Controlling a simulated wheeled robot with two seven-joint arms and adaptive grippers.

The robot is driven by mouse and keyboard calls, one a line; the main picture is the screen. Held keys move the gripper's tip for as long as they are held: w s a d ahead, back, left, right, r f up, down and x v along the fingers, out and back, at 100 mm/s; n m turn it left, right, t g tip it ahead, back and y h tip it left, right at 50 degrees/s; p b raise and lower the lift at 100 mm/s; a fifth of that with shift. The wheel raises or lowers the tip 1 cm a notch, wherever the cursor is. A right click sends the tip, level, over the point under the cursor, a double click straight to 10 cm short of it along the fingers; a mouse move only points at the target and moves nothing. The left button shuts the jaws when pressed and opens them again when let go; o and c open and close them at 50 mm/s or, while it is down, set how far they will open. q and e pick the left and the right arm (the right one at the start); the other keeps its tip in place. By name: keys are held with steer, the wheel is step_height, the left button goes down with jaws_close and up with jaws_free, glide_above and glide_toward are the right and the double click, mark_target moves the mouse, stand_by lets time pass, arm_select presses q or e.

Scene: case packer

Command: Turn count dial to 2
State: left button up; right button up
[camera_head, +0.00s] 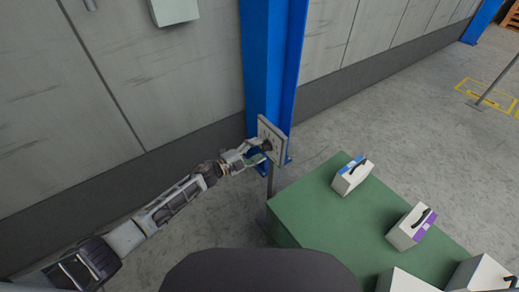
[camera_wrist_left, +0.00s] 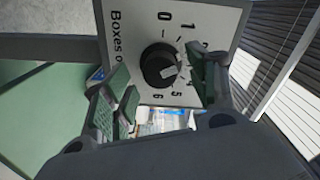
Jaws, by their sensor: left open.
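The count dial is a black round knob (camera_wrist_left: 159,65) on a light plate (camera_wrist_left: 222,16) printed with numbers and the partly hidden word "Boxes". In the wrist view the plate appears turned on its side. The knob's pale pointer faces right and slightly down, towards the 3-to-4 side; the exact number is hard to tell. In the head view the panel (camera_head: 272,139) stands on a post before a blue column. My left gripper (camera_head: 262,152) is at its face. In the wrist view the open left gripper (camera_wrist_left: 156,66) has one finger each side of the knob, with visible gaps. My right gripper is not in view.
A green table (camera_head: 310,217) stands right of the panel, with several white boxes carrying black handles, one with a blue label (camera_head: 352,175) and one with a purple label (camera_head: 410,226). The blue column (camera_head: 266,65) and grey wall (camera_head: 180,90) are close behind the panel.

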arm_select(q)
steer(key=v, duration=1)
stand_by(0.7)
